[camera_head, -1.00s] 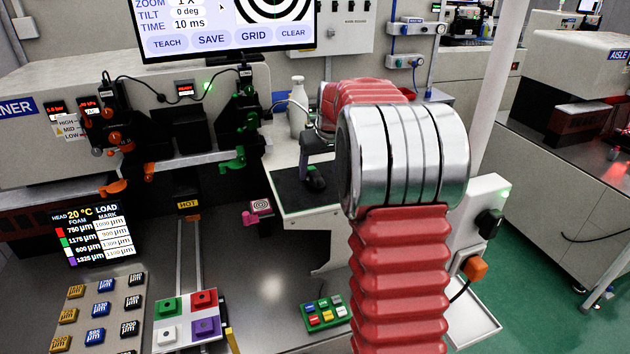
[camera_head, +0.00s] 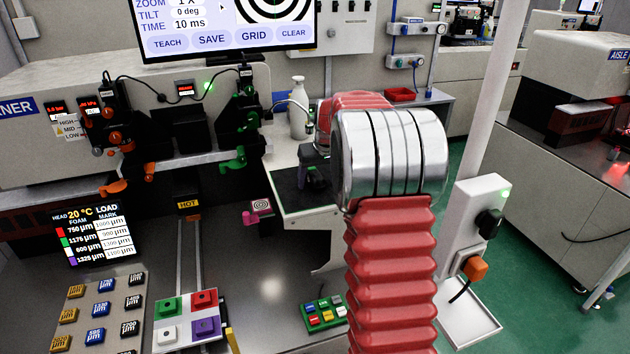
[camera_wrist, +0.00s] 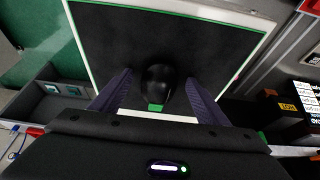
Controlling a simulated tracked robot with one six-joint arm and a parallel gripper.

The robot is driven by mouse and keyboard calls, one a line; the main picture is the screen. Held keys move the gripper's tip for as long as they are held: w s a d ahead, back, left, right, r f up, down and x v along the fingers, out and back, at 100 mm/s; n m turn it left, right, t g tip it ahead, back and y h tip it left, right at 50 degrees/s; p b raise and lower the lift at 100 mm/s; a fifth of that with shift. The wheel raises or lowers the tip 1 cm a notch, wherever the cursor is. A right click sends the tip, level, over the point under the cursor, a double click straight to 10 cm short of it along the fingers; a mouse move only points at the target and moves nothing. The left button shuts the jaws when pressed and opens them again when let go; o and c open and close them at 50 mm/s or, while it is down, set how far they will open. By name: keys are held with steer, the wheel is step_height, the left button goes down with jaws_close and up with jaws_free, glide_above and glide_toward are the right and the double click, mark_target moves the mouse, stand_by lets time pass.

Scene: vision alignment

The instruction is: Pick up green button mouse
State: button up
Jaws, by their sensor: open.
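The mouse (camera_wrist: 158,84) is black with a green button (camera_wrist: 155,107) at its near end. It lies on a dark pad (camera_wrist: 205,38) with a green edge line on a white-edged table. In the wrist view my gripper (camera_wrist: 157,82) is open, with one finger on each side of the mouse and a gap on both sides. I cannot tell the exact height of the fingers over the pad. In the head view my red arm hides part of the area, and the mouse (camera_head: 318,182) shows only as a dark shape beside my gripper.
A white bottle (camera_head: 298,108) stands behind the pad. A small green box with coloured buttons (camera_head: 325,313) lies on the grey bench. A four-colour button panel (camera_head: 187,318) is at the front left. The pad around the mouse is clear.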

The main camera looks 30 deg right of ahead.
mark_target(318, 179)
steer(key=shift+c, duration=0.6)
steer(key=c, duration=1.1)
steer(key=shift+o, duration=0.2)
steer(key=shift+r, duration=0.1)
step_height(318, 179, up, 10)
steer(key=shift+s+f+x, duration=0.1)
steer(key=shift+s+x, duration=0.15)
steer(key=shift+x, duration=1.25)
steer(key=shift+s+f+x, duration=0.1)
steer(key=shift+s+x, duration=0.2)
steer(key=shift+x, duration=1.25)
steer(key=shift+s+f+x, duration=0.1)
steer(key=shift+s+x, duration=0.15)
steer(key=shift+x, duration=1.25)
steer(key=shift+d, duration=0.1)
steer(key=shift+f, duration=0.6)
